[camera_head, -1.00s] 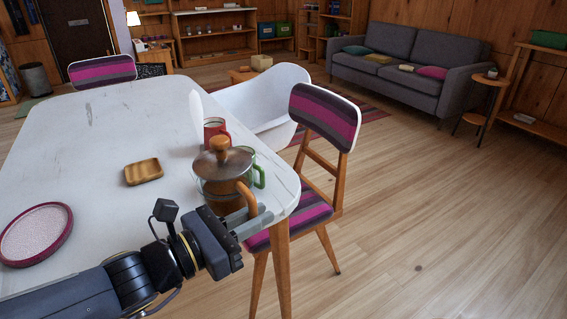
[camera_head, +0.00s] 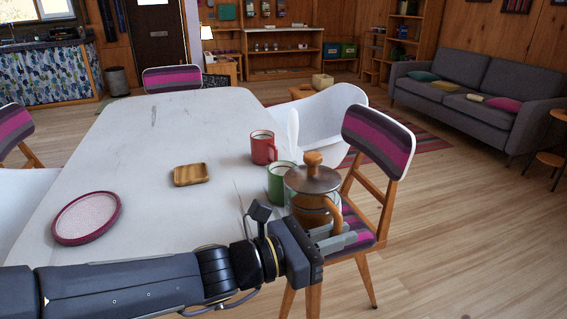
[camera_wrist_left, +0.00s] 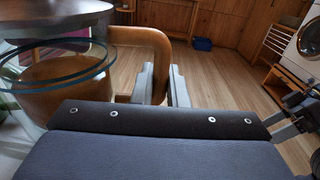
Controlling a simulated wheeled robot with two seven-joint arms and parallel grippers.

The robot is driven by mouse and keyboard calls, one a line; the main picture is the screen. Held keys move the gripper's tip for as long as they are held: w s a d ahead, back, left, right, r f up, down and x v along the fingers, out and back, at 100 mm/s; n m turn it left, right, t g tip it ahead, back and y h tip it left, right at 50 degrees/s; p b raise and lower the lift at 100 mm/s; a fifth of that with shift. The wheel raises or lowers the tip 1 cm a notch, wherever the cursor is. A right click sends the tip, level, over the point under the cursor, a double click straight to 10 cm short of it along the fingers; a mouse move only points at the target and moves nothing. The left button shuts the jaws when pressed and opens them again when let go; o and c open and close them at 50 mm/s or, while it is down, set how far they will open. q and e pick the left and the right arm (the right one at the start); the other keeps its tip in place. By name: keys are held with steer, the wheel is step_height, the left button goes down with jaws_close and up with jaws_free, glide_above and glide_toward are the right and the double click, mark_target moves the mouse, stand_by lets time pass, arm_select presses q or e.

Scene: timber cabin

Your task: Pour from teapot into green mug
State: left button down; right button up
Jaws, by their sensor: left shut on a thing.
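The teapot (camera_head: 313,193) has a glass body, a dark lid with a wooden knob and a wooden handle. My left gripper (camera_head: 338,238) is shut on its handle and holds it upright by the table's right edge. In the left wrist view the handle (camera_wrist_left: 158,45) runs down to the fingers (camera_wrist_left: 163,84), and the lid and glass rim show at the left. The green mug (camera_head: 279,181) stands upright on the table just left of the teapot, which partly hides it in the head view.
A red mug (camera_head: 263,147) stands behind the green one. A wooden tray (camera_head: 190,175) and a round plum-rimmed tray (camera_head: 86,217) lie on the white table (camera_head: 150,215). A striped chair (camera_head: 377,140) and a white chair (camera_head: 335,118) stand close on the right.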

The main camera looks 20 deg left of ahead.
mark_target(331, 202)
arm_select(q)
steer(key=r+n+p, duration=0.1)
steer(key=r+p, duration=0.1)
steer(key=p, duration=0.1)
steer(key=w+a+r+n+p, duration=0.1)
steer(key=r+p, duration=0.1)
steer(key=p, duration=0.1)
steer(key=w+r+n+p, duration=0.1)
steer(key=r+p, duration=0.1)
steer(key=p, duration=0.1)
steer(key=shift+a+r, duration=0.2)
steer(key=shift+r, duration=0.15)
steer(key=shift+w+a+r+n+p, duration=0.1)
steer(key=shift+r+n+p, duration=0.05)
steer(key=shift+n+p, duration=0.35)
steer(key=shift+w+a+r+n+p, duration=0.25)
steer(key=shift+r+p, duration=0.15)
steer(key=shift+p, duration=0.3)
steer(key=shift+w+a+r+n+p, duration=0.15)
steer(key=shift+w+r+p, duration=0.15)
steer(key=shift+p, duration=0.4)
steer(key=shift+w+a+r+n+p, duration=0.15)
steer(key=shift+w+r+n+p, duration=0.15)
steer(key=shift+p, duration=0.3)
steer(key=shift+w+a+r+n+p, duration=0.1)
steer(key=shift+a+r+n+p, duration=0.1)
steer(key=shift+r+p, duration=0.3)
